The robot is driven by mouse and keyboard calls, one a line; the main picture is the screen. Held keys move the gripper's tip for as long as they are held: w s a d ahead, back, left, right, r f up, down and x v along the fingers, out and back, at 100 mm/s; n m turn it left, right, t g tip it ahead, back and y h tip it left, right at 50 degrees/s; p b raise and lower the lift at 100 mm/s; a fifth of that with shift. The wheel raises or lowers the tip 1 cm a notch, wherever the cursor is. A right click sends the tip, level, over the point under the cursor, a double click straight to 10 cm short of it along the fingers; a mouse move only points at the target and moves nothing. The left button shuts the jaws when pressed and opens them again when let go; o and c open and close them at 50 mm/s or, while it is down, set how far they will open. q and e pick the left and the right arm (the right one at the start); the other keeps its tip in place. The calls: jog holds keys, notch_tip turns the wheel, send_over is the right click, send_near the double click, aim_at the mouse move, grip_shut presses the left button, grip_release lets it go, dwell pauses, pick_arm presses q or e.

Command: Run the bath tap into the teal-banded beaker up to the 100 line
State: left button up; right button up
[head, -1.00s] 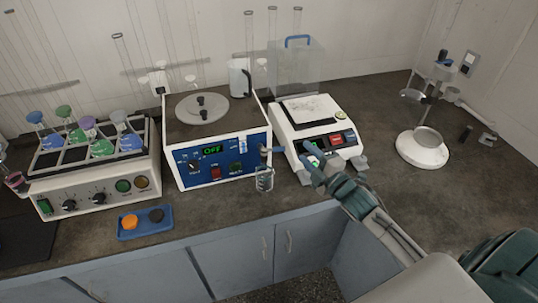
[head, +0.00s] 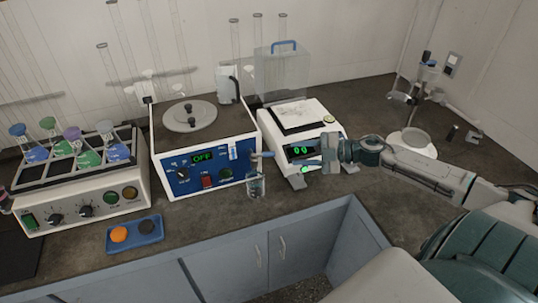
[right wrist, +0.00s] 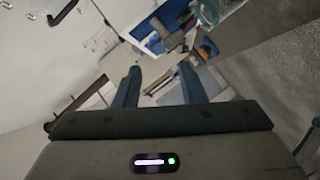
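The bath (head: 200,183) is a white box with a blue front panel and a green display reading OFF. Its tap (head: 262,155) sticks out at the panel's right side. A small clear beaker (head: 256,186) stands upright below the tap; its water level and 100 line are too small to read. My right gripper (head: 308,164) is to the right of the tap and beaker, in front of the balance, pointing left. In the right wrist view its fingers (right wrist: 160,85) are apart with nothing between them. A teal ring (right wrist: 207,12), possibly the beaker's band, shows beyond them. My left gripper is not in view.
The balance (head: 318,117) stands right of the bath, close behind my right gripper. A flask shaker (head: 80,190) is at left. A blue tray (head: 134,241) with orange and black stoppers lies in front. The counter edge is close to the beaker.

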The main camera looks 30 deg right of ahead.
aim_at(276, 153)
jog(key=p+x, duration=0.1)
jog(key=x, duration=0.6)
jog(key=shift+w+a+p, duration=0.25)
jog(key=shift+w+p, duration=0.1)
jog(key=shift+x, duration=0.8)
jog(key=shift+f, duration=0.1)
jog(key=shift+c, duration=0.3)
grip_shut()
